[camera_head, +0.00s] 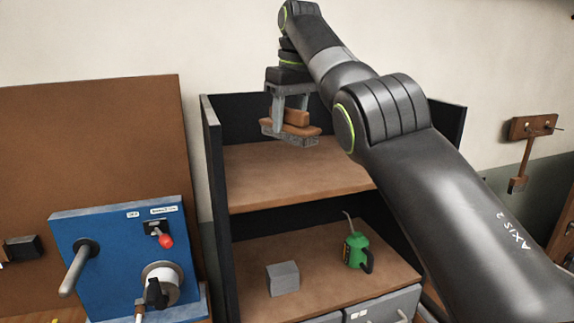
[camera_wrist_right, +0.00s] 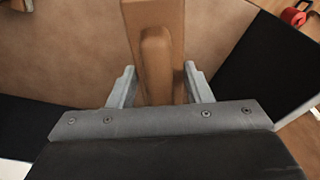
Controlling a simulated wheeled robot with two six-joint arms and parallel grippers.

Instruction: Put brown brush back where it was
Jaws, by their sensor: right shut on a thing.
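The brown brush (camera_head: 302,129) is held in my right gripper (camera_head: 288,134) over the upper wooden shelf (camera_head: 270,185) of a black-sided rack, toward its back left. In the right wrist view the brush (camera_wrist_right: 157,22) lies lengthwise between the two grey fingers of the right gripper (camera_wrist_right: 160,87). The fingers are closed about its raised handle part. A brown surface shows below it. Whether the brush touches the shelf is hard to tell. My left gripper is not in view.
The upper shelf looks bare where visible; my right arm hides its right part. A grey block (camera_head: 283,278) and a green oil can (camera_head: 356,248) stand on the lower shelf. A blue control panel (camera_head: 110,225) stands left, with a red-tipped lever.

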